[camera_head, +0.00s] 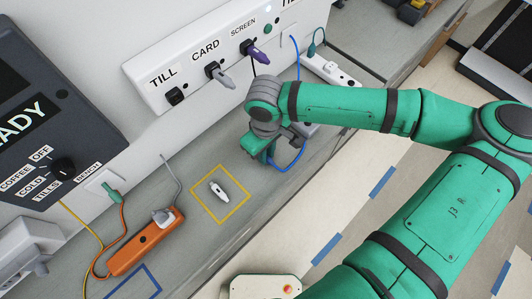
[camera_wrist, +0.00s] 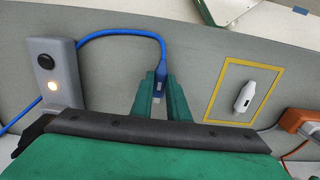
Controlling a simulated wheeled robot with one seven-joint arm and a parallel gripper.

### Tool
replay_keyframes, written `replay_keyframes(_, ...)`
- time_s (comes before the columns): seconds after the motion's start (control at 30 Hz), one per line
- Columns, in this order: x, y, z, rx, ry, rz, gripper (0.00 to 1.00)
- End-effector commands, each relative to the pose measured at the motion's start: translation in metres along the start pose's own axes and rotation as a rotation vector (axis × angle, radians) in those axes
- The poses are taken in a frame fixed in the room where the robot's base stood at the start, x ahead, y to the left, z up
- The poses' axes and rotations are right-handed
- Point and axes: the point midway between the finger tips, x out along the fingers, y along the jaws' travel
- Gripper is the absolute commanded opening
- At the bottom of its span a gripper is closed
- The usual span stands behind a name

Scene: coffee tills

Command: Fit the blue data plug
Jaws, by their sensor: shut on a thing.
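My gripper (camera_head: 262,158) is over the grey counter below the wall panel. In the wrist view its two green fingers (camera_wrist: 160,100) are shut on the blue data plug (camera_wrist: 159,82). A blue cable (camera_wrist: 130,34) arches from the plug to the left; it also shows beside my gripper in the head view (camera_head: 299,150). The plug itself is hidden in the head view. On the white panel (camera_head: 140,75), the black TILL socket (camera_head: 175,96) has no plug in it. A grey plug (camera_head: 222,77) sits at CARD and a purple plug (camera_head: 257,53) at SCREEN.
A white device (camera_head: 219,191) lies inside a yellow outline (camera_head: 237,171) on the counter. An orange power strip (camera_head: 146,243) is at the left. A grey box with a lit lamp (camera_wrist: 55,70) stands left of my gripper. A dark coffee panel (camera_head: 50,110) is far left.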

Motion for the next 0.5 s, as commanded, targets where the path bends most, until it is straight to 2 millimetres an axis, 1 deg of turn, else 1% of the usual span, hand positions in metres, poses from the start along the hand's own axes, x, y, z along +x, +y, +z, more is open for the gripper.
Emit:
replay_keyframes(0.3,-0.028,0.000,-0.001,0.000,0.001,0.000,0.00)
replay_keyframes(0.5,-0.040,-0.001,-0.001,-0.003,0.000,0.000,0.00)
